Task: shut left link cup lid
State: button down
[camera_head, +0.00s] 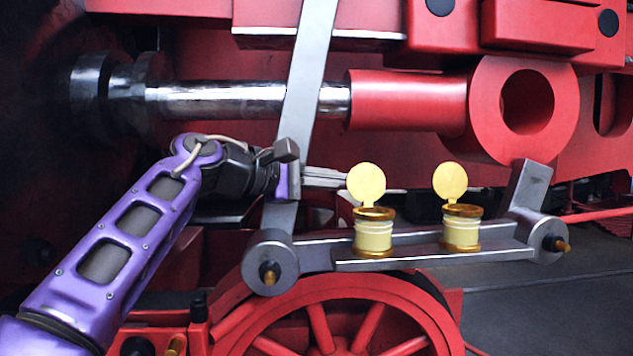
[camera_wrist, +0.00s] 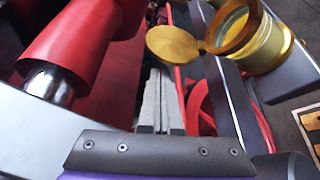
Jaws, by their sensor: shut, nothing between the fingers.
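The left link cup (camera_head: 373,237) is a cream and brass pot on the grey link (camera_head: 320,256). Its round gold lid (camera_head: 366,183) stands open, upright on the cup's rim. In the wrist view the lid (camera_wrist: 172,46) juts from the open cup (camera_wrist: 262,50), whose mouth shows uncovered. My gripper (camera_head: 342,180) is shut and empty. Its fingers point right, with tips just left of the lid at about its height. In the wrist view the shut fingers (camera_wrist: 160,78) end close below the lid; I cannot tell whether they touch it.
The right cup (camera_head: 461,232), its lid (camera_head: 449,181) also standing open, is on the same link. A slanted steel rod (camera_head: 305,75) rises beside my wrist. A red and steel piston rod (camera_head: 405,100) runs above. A red wheel (camera_head: 335,310) is below.

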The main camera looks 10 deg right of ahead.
jog(key=shift+w+d, duration=0.25)
jog(key=shift+d, duration=0.25)
